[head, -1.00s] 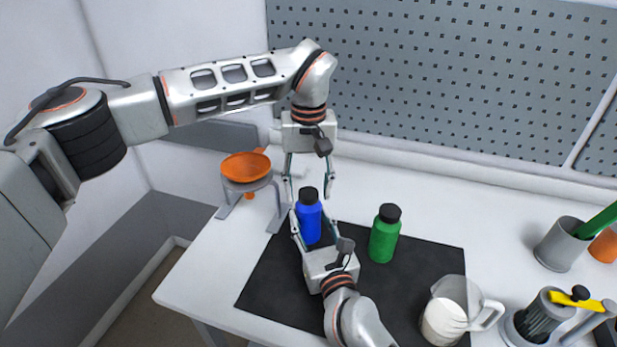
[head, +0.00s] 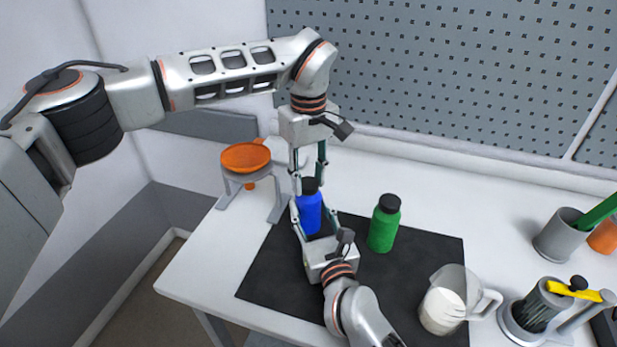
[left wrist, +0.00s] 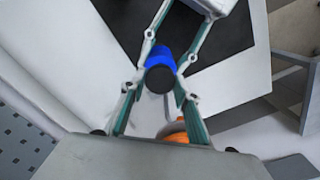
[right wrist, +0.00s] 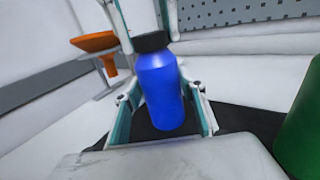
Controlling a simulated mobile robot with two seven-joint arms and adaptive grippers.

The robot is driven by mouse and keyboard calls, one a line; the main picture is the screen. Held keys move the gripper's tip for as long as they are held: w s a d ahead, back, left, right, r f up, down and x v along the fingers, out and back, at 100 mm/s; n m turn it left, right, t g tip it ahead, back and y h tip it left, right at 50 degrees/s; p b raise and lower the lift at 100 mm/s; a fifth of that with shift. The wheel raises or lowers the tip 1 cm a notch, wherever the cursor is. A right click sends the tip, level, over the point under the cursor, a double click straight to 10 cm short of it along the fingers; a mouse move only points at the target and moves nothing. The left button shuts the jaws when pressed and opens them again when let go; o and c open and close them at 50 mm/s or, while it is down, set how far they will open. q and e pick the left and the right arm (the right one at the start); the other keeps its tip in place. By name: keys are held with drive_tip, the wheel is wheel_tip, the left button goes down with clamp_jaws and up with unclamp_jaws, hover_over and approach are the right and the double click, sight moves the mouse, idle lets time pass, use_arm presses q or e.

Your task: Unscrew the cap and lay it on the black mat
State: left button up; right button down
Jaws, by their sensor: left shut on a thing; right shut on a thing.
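The blue bottle (head: 309,213) stands upright over the back left part of the black mat (head: 268,272). Its black cap (head: 310,185) is on top and also shows in the left wrist view (left wrist: 160,80). My left gripper (head: 310,182) points down from above and is shut on the cap. My right gripper (head: 312,222) reaches in from the front and is shut on the bottle's body; the blue body fills the middle of the right wrist view (right wrist: 160,90). Whether the bottle's base touches the mat is hidden.
A green bottle (head: 384,225) with a black cap stands on the mat to the right. A white jug (head: 443,302) is at the mat's right edge. An orange funnel (head: 246,157) on a grey stand is at the back left. The mat's front left is clear.

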use_arm(q)
drive_tip(key=n, duration=1.3)
drive_tip(key=shift+n, duration=0.3)
drive_tip(key=n, duration=0.7)
drive_tip(key=shift+r, duration=0.1)
drive_tip(key=n, duration=0.6)
drive_tip(key=shift+n, duration=0.4)
drive_tip(key=n, duration=2.1)
